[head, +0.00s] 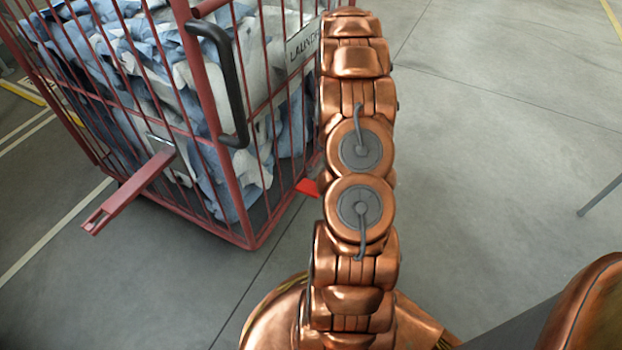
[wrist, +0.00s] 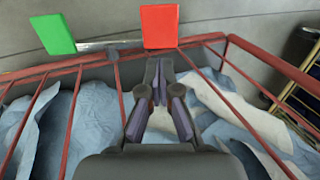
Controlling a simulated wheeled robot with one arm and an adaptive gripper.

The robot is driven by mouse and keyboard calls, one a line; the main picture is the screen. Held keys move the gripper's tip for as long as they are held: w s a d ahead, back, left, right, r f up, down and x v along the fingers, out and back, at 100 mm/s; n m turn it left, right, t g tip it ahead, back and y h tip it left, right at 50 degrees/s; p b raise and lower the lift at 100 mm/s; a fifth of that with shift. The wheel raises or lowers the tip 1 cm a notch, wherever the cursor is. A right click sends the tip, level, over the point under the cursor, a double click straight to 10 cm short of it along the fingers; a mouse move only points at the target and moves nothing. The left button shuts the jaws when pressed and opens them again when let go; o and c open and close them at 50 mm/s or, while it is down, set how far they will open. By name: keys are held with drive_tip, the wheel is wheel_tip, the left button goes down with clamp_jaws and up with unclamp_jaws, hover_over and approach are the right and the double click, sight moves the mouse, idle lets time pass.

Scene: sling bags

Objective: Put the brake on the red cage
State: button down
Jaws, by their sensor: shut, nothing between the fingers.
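The red cage (head: 247,235) stands at the left in the head view, filled with blue and white laundry. A small red pedal (head: 307,187) sticks out low at its side, partly behind my arm. In the wrist view the red pedal (wrist: 160,27) is at the top centre, and a green pedal (wrist: 54,34) is to its left. A grey bar (wrist: 110,45) runs between them beside the cage's red rail (wrist: 60,67). My gripper (wrist: 160,70) is shut and empty, its tips just below the red pedal in the picture. I cannot tell whether they touch. The head view does not show the gripper.
A red bar (head: 130,190) juts from the cage's front, and a black handle (head: 220,85) is on its corner post. Open grey floor (head: 490,150) lies to the right. A thin grey leg (head: 600,197) stands at the right edge.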

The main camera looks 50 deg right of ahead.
sight(312, 188)
drive_tip(key=b+x, duration=0.5)
drive_tip(key=x, duration=0.9)
drive_tip(key=shift+a+b, duration=0.15)
drive_tip(key=shift+b, duration=0.15)
drive_tip(key=shift+a+f, duration=0.1)
